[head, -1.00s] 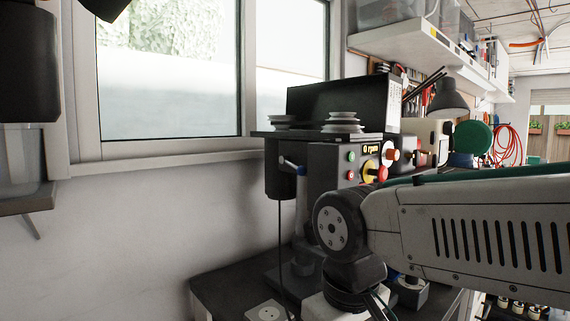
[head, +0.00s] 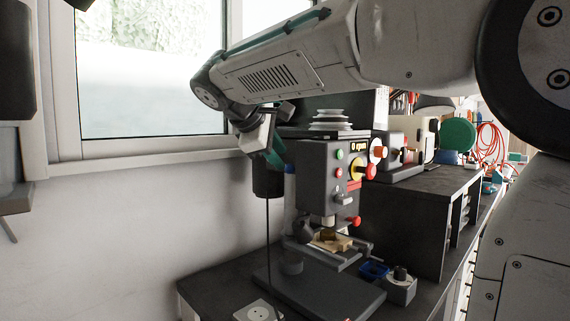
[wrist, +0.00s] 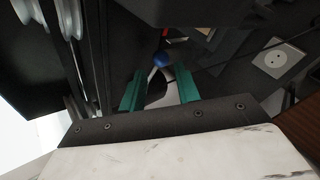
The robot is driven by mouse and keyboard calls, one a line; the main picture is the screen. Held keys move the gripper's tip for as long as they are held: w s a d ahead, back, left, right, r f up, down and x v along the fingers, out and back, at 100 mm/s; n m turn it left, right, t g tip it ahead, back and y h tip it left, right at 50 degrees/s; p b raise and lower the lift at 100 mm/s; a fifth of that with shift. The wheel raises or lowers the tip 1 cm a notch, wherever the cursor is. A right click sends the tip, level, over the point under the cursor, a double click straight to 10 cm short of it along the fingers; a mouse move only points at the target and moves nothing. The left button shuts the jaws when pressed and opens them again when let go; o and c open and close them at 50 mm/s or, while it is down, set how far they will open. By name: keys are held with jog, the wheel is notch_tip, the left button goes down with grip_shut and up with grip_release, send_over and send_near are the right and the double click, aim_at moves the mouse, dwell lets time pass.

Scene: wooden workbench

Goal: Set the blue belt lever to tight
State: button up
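The blue belt lever shows in the wrist view as a round blue knob (wrist: 161,60) on a pale arm, just beyond my fingertips and roughly between them. In the head view only a bit of its blue (head: 290,168) shows beside the drill press (head: 318,185); the rest is hidden. My gripper (head: 274,158) is at the press's upper left side, pointing down. In the wrist view my gripper (wrist: 160,83) has its two teal fingers apart with a gap between them. No contact with the knob is clear. I cannot read the lever's setting.
Stepped pulleys (head: 332,120) stand on top of the press and also show in the wrist view (wrist: 70,18). The wall and window sill (head: 120,163) are close on the left. A cable (head: 268,235) hangs to a socket (head: 258,311). A blue tray (head: 374,269) sits right of the press base.

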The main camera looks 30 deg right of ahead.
aim_at(288, 165)
jog(key=shift+x, duration=2.1)
grip_shut()
jog(key=shift+w+a+r+n+g, duration=0.15)
jog(key=shift+r+n+g, duration=0.2)
jog(key=shift+r, duration=0.35)
jog(key=shift+w+d+r+n+g, duration=0.15)
jog(key=shift+r+g, duration=0.3)
jog(key=shift+r, duration=0.25)
jog(key=shift+w+a+r+n+g, duration=0.2)
jog(key=shift+r+g, duration=0.2)
jog(key=shift+r, duration=0.25)
